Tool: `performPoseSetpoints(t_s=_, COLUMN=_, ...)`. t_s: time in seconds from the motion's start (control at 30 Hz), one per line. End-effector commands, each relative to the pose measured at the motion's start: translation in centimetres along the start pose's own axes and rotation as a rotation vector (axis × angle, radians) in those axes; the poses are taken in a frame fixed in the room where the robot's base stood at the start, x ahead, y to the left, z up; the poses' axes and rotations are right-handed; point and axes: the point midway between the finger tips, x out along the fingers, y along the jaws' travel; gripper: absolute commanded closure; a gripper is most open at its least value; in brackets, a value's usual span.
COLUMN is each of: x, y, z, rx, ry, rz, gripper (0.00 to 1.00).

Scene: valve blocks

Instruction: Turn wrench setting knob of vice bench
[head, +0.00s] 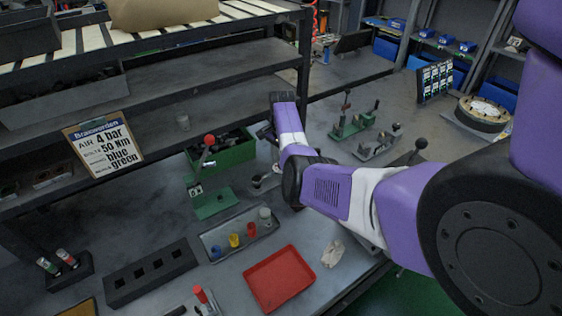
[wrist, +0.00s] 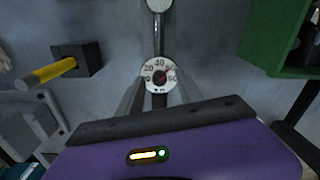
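A wrench with a round white dial (wrist: 158,75) lies in the middle of the wrist view, its shaft running upward. In the head view my gripper (head: 265,131) is beside the green bin, and my arm hides the wrench.
A green bin (wrist: 264,40) is close on the right in the wrist view. A yellow rod (wrist: 52,71) in a black block is at left. A sign (head: 103,146) reads 4 bar, 50 Nm, blue, green. A red tray (head: 279,280) and a cup tray (head: 213,251) stand in front.

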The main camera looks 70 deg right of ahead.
Motion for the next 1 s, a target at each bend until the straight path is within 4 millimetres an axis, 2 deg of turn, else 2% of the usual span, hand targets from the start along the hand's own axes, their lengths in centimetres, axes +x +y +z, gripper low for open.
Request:
performPoseSetpoints(t_s=0.33, x=-0.3, y=0.0, z=0.0, rx=-0.001, ry=0.000, rz=0.001, gripper=0.58)
performPoseSetpoints(t_s=0.73, x=-6.1, y=-0.1, z=0.0, rx=0.000, ry=0.001, rz=-0.002, gripper=0.58)
performPoseSetpoints(t_s=1.0, x=-7.7, y=0.0, z=0.0, rx=0.000, ry=-0.001, rz=0.000, gripper=0.58)
